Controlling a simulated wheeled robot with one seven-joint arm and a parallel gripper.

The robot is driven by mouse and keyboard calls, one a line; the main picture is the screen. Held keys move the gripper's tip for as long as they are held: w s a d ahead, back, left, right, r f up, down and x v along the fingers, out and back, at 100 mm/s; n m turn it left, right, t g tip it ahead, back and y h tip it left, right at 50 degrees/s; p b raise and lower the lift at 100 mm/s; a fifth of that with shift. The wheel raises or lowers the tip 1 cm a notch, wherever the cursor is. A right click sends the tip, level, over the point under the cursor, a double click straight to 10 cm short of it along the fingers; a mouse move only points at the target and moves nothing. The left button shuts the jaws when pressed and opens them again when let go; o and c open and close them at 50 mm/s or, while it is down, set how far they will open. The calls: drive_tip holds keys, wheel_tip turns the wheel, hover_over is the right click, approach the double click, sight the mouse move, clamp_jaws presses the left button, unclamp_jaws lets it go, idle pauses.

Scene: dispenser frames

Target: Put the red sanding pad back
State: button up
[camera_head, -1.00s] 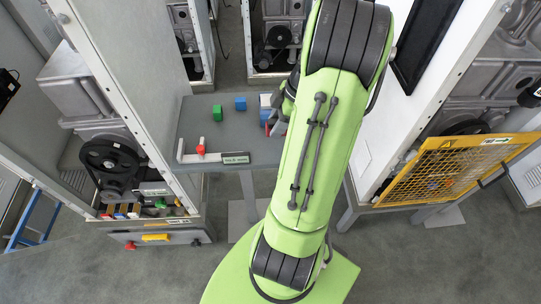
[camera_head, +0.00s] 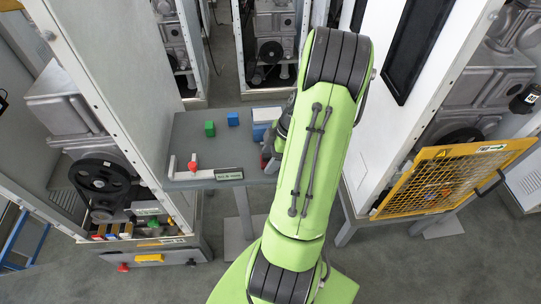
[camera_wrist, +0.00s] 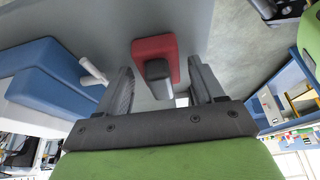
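The red sanding pad (camera_wrist: 150,47) shows in the wrist view as a red block with a dark grip on it, over the grey table top. My gripper (camera_wrist: 164,75) is open, with one finger to each side of the pad's near end. Gaps show beside the pad, and I cannot tell whether it touches a finger. In the head view my gripper (camera_head: 270,158) is at the table's right end, mostly hidden by my arm. A small red piece (camera_head: 193,164) stands at a white L-shaped bracket on the table.
The grey table (camera_head: 190,135) also bears a green block (camera_head: 210,129), a blue block (camera_head: 233,119) and a blue-and-white box (camera_head: 265,115). The box is close to my gripper. White cabinets stand on both sides, and a yellow mesh guard (camera_head: 440,182) is at right.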

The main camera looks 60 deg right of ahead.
drive_tip(key=shift+r+p, duration=0.3)
drive_tip(key=p+v, duration=0.2)
drive_tip(key=v, duration=1)
drive_tip(key=w+a+r+m+h, duration=0.1)
drive_tip(key=w+a+r+m, duration=0.15)
drive_tip(key=a+r, duration=0.45)
drive_tip(key=w+a+r+m+h, duration=0.15)
drive_tip(key=w+a, duration=0.25)
drive_tip(key=a, duration=0.7)
drive_tip(key=s+a+r+m+t, duration=0.2)
drive_tip(key=s+a+r+m, duration=0.1)
drive_tip(key=s+a, duration=0.5)
drive_tip(key=a+m, duration=0.1)
drive_tip(key=a, duration=0.2)
drive_tip(key=shift+s+a+r, duration=0.15)
drive_tip(key=shift+a+r, duration=0.1)
drive_tip(key=shift+a, duration=0.05)
drive_tip(key=shift+h, duration=0.25)
